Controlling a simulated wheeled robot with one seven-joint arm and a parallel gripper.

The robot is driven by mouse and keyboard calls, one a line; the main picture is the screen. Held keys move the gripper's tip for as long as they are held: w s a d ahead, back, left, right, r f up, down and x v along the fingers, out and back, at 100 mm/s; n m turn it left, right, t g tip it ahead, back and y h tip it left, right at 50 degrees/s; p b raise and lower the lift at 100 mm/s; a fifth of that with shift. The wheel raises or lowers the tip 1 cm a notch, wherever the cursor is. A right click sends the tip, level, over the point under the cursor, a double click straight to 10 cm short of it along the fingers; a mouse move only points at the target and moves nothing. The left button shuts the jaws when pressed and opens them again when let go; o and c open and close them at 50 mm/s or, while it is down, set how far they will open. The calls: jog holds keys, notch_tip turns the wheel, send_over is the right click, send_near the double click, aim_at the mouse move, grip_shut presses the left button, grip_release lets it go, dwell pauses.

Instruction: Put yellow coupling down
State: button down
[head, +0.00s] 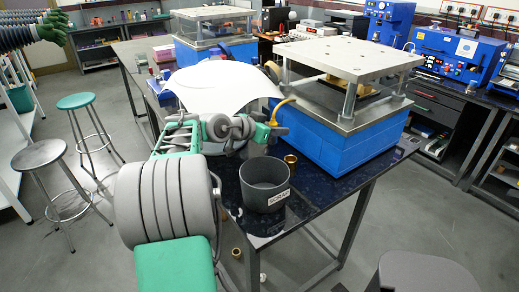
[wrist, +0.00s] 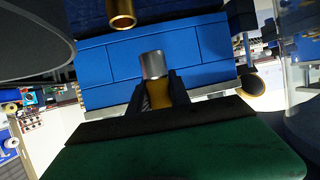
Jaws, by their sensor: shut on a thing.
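My gripper (wrist: 158,92) is shut on the yellow coupling (wrist: 158,96), a short piece with a yellow body between the dark fingers and a silver cylindrical end pointing away from my gripper. In the head view my gripper (head: 279,131) is above the dark tabletop, beside the blue press base and behind the grey bin. A curved yellow piece (head: 283,106) shows right by the fingertips there; I cannot tell whether it is part of the held coupling. In the wrist view the coupling appears against the blue base, and contact with any surface is not clear.
A grey labelled bin (head: 265,189) stands at the table's (head: 325,187) near end. A brass ring (head: 290,160) stands beside it and also shows in the wrist view (wrist: 121,14). The blue press (head: 345,135) fills the right side. A white curved sheet (head: 222,84) is behind my arm.

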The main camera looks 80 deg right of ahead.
jog(key=w+f, duration=0.2)
jog(key=w+d+f, duration=0.1)
jog(key=f, duration=0.1)
jog(key=w+d+f, duration=0.1)
jog(key=w+f, duration=0.1)
jog(key=shift+w+d+f, duration=0.1)
jog(key=shift+w, duration=0.25)
jog(key=shift+w+f+p, duration=0.15)
jog(key=shift+f+p, duration=0.2)
jog(key=shift+f, duration=1.45)
jog(key=c, duration=1.2)
grip_release()
jog(key=shift+r, duration=0.1)
jog(key=shift+w+r, duration=0.1)
jog(key=b+v, duration=0.1)
jog(key=v, duration=1)
jog(key=shift+w+a+r, duration=0.1)
jog(key=shift+a, duration=0.3)
